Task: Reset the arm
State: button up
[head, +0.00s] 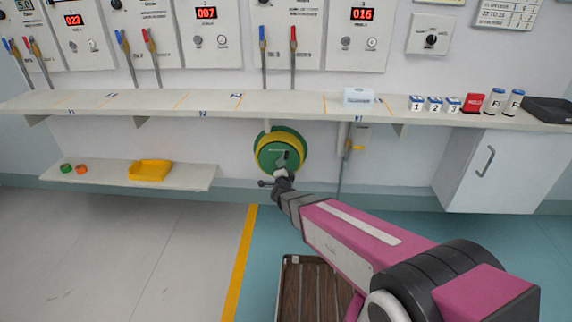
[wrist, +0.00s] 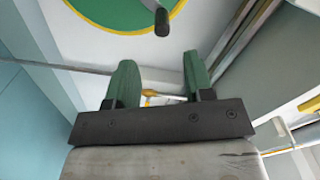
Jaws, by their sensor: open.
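My arm reaches from the lower right toward the wall in the head view. My gripper (head: 282,172) is at the lower part of a round green reel (head: 268,152) with a yellow rim, mounted under the long shelf. In the wrist view my gripper (wrist: 158,68) has its two green fingers apart with nothing between them. The green reel (wrist: 110,12) and its dark crank handle (wrist: 161,22) show at the top, beyond the fingertips. The handle looks apart from the fingers. In the head view my gripper partly covers the reel's lower part.
The long shelf (head: 210,103) runs above, carrying a pale box (head: 358,96), numbered blocks and a black tray (head: 548,110). A lower shelf (head: 110,178) at left holds a yellow tray (head: 149,170). A wall cabinet (head: 480,175) is at right. A brown slatted crate (head: 310,285) lies below my arm.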

jog(key=s+d+r+n+g, duration=0.1)
jog(key=s+d+n+g, duration=0.5)
jog(key=s+d+g, duration=0.3)
jog(key=s+d+n+g, duration=0.7)
jog(key=s+d, duration=0.6)
jog(key=d, duration=0.5)
jog(key=shift+r+g, duration=0.4)
jog(key=shift+g, duration=0.6)
